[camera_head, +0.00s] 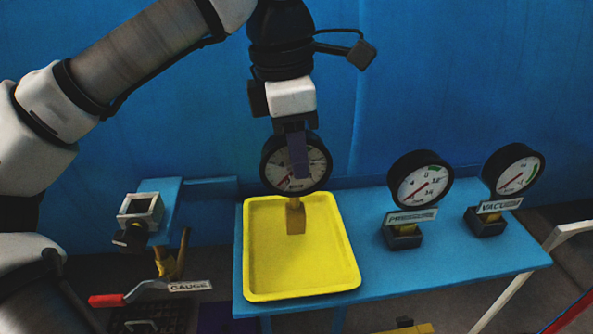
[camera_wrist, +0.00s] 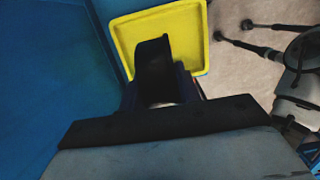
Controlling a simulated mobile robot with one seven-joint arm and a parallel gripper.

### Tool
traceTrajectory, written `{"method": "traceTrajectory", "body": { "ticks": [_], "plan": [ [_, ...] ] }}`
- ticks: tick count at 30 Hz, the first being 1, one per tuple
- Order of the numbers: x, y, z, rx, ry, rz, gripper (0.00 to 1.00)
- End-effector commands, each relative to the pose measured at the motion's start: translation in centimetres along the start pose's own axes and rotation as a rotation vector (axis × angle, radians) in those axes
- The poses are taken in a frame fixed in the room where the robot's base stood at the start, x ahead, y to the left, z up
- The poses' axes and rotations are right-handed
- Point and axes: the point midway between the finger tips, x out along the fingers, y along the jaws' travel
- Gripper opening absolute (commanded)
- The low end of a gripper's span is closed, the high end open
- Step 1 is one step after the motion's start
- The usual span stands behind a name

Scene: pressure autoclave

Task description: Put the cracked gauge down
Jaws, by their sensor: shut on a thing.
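My gripper (camera_head: 296,150) is shut on a round, black-rimmed gauge (camera_head: 313,168) with a white dial and a brass stem pointing down. It holds the gauge upright over the back part of a yellow tray (camera_head: 256,277). I cannot tell if the stem touches the tray. Any crack in the dial is too small to make out, and a gripper finger covers part of the dial. In the wrist view my gripper (camera_wrist: 163,92) shows with the dark edge of the gauge (camera_wrist: 153,58) between its fingers, and the yellow tray (camera_wrist: 123,40) lies beyond.
The tray stands on a blue table (camera_head: 385,268). To its right stand two gauges on black bases, labelled pressure (camera_head: 420,180) and vacuum (camera_head: 513,172). At left are a red-handled valve lever (camera_head: 107,300), a brass fitting (camera_head: 170,262) and a gauge label (camera_head: 190,286). The tray's front is empty.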

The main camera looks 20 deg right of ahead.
Motion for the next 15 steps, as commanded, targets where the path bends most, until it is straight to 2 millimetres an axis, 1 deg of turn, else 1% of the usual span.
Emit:
{"method": "traceTrajectory", "body": {
  "ticks": [4,9,11,15],
  "plan": [
    [1.2,0.0,-0.2,-0.001,-0.002,0.0,0.0],
    [3.5,0.0,-0.5,-0.001,-0.001,0.0,0.0],
    [3.8,0.0,-0.5,0.0,-0.001,0.0,0.0],
    [3.8,0.0,-0.5,0.0,-0.001,0.001,0.0]
  ]
}}
